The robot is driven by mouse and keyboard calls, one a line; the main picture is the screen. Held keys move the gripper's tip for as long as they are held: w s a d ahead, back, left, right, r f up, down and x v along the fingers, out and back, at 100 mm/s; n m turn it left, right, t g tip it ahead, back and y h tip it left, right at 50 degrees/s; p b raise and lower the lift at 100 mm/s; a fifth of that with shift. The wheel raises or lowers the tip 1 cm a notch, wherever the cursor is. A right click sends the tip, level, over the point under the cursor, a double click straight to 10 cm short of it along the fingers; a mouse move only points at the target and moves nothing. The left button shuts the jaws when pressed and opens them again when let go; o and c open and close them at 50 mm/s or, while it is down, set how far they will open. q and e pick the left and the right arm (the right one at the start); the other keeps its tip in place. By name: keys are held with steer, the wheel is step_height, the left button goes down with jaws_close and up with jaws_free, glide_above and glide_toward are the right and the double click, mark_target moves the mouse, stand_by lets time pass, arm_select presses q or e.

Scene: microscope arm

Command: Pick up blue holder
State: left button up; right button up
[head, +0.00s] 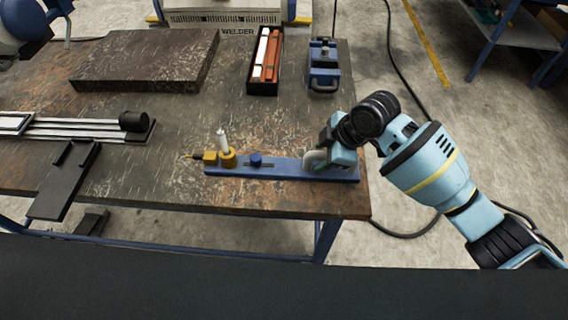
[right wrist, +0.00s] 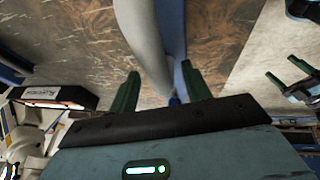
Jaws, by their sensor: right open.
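The blue holder (head: 281,167) is a long, narrow blue bar lying flat near the front right edge of the table. It carries yellow fittings (head: 228,158) and a blue knob (head: 255,160); a grey curved tube (head: 314,160) rises at its right end. My right gripper (head: 325,155) is at that right end. In the right wrist view, the open green fingers of my right gripper (right wrist: 162,88) are apart, with the grey tube (right wrist: 145,40) and blue bar (right wrist: 171,35) beyond them. Contact is unclear. My left gripper (right wrist: 290,75) shows small at the right, fingers apart.
A dark slab (head: 145,60), a black box with red and white sticks (head: 263,85) and a blue device (head: 323,68) stand farther back. Metal rails (head: 75,130) and a black plate (head: 62,182) lie at left. The table is clear between slab and holder.

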steer(key=shift+w+a+f, duration=0.1)
steer(key=shift+a+f, duration=0.15)
steer(key=shift+f, duration=0.35)
jaws_close()
steer(key=shift+r, duration=0.15)
